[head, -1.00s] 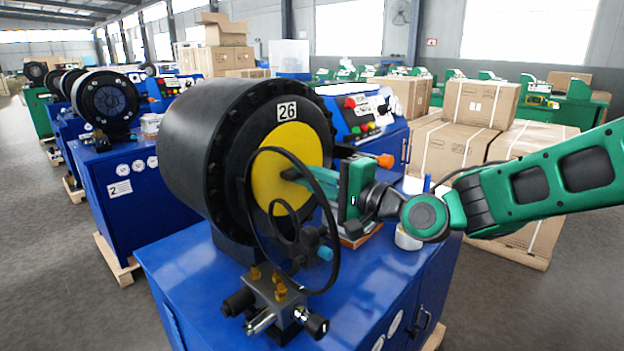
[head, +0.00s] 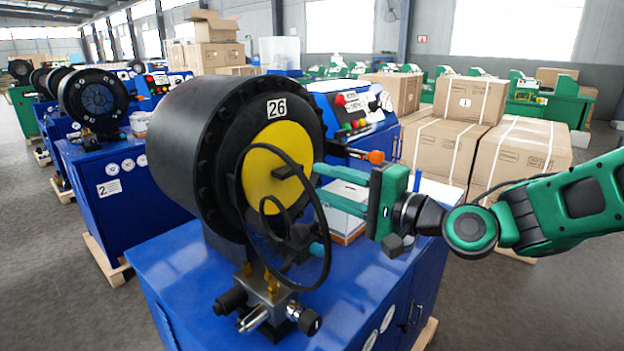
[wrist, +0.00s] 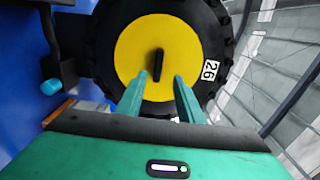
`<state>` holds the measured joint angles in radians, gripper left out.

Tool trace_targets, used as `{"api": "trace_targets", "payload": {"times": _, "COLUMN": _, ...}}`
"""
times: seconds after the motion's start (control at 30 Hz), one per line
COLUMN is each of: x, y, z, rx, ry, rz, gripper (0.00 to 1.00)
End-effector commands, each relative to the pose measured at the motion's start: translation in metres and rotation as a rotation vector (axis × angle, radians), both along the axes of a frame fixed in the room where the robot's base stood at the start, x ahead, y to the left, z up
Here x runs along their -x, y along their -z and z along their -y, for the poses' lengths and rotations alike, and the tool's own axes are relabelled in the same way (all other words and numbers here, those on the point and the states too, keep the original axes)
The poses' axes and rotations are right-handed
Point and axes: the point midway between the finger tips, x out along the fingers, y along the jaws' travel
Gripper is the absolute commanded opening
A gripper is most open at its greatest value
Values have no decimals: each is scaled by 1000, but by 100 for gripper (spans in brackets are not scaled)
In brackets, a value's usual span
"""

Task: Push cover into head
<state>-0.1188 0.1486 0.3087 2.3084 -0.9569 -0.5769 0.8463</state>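The round yellow cover (head: 262,190) sits in the front opening of the black crimper head (head: 190,145) marked 26. Its black bar handle (head: 287,172) points out toward my gripper. In the wrist view the cover (wrist: 185,50) fills the ring, with the handle (wrist: 158,65) upright near its middle. My gripper (head: 319,181) is to the right of the cover, fingers toward it, apart from the handle. In the wrist view my gripper's fingers (wrist: 156,88) are spread with nothing between them, and the handle lies beyond the tips. How deep the cover sits is hard to tell.
A black hose loop (head: 325,255) hangs in front of the head above a valve block (head: 268,305). A control panel (head: 352,108) stands behind. A shallow tray (head: 345,205) lies on the blue machine top (head: 190,270). Cartons (head: 520,155) stand behind my arm.

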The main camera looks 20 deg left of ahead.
Motion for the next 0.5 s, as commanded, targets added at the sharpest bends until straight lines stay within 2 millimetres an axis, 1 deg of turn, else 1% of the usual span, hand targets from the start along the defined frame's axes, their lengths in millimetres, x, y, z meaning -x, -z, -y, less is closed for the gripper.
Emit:
{"api": "trace_targets", "payload": {"times": 0.03, "x": 2, "y": 0, "z": 8, "rx": 1, "ry": 3, "rz": 1, "gripper": 34}}
{"api": "trace_targets", "payload": {"times": 0.1, "x": 5, "y": 0, "z": 16, "rx": 1, "ry": 3, "rz": 0, "gripper": 34}}
{"api": "trace_targets", "payload": {"times": 0.2, "x": 8, "y": 1, "z": 23, "rx": 1, "ry": 1, "rz": 0, "gripper": 34}}
{"api": "trace_targets", "payload": {"times": 0.5, "x": 11, "y": 0, "z": 26, "rx": 0, "ry": 0, "rz": 1, "gripper": 34}}
